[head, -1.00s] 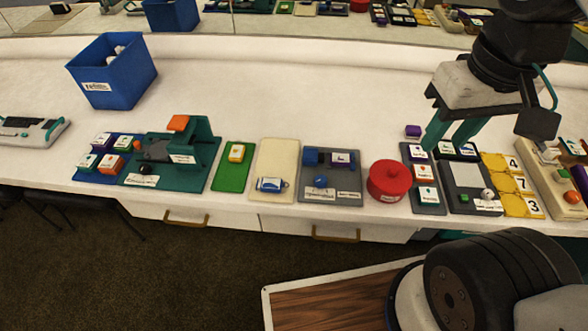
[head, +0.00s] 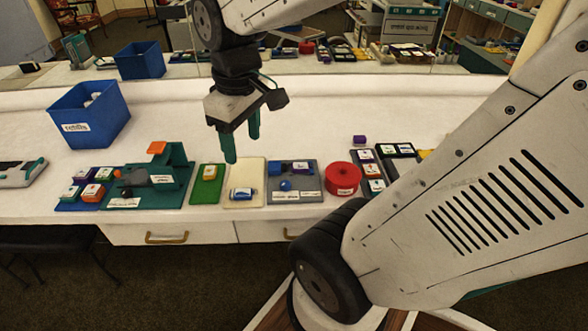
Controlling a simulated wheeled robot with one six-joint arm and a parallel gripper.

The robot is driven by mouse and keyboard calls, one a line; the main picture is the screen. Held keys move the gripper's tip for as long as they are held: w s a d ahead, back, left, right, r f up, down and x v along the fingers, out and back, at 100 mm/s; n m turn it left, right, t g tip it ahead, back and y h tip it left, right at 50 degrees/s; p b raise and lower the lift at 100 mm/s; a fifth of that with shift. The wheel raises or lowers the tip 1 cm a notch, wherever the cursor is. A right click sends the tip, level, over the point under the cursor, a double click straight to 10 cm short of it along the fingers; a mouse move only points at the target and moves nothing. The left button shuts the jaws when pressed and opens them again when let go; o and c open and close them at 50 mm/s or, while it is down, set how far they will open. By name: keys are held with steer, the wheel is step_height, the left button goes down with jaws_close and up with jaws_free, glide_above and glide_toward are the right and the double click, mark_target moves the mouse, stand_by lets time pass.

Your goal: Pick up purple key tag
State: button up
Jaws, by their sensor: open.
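No single purple key tag can be told for sure; several small white-faced tags with coloured edges show. Two with purple-looking edges are the tag (head: 300,167) on the grey board right of the cream board, and the top tag (head: 366,155) on the narrow dark board beside the red pot. More tags sit on the blue board (head: 66,206) at the left, one or more with a bluish or purple edge. My gripper (head: 242,150) is open and empty, its teal fingers pointing down. It appears above the green and cream boards, apart from them.
A purple block (head: 359,140) lies behind the narrow dark board. A red round pot (head: 342,179), a teal stand (head: 170,180) and a blue bin (head: 88,113) stand on the white counter (head: 300,105). My arm hides the right side.

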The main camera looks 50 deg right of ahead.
steer(key=w+d+f+n, duration=0.1)
steer(key=w+d+f, duration=0.25)
steer(key=d, duration=0.25)
steer(key=w+d+f+n, duration=0.2)
steer(key=d+f, duration=0.2)
steer(key=d, duration=0.2)
steer(key=n+g, duration=0.1)
steer(key=n, duration=0.2)
glide_above(299, 165)
step_height(299, 165, down, 10)
steer(key=shift+s+a+f, duration=0.15)
step_height(299, 165, down, 8)
steer(key=shift+r, duration=0.25)
steer(key=c, duration=1.1)
steer(key=shift+c, duration=0.2)
steer(key=shift+r, duration=0.15)
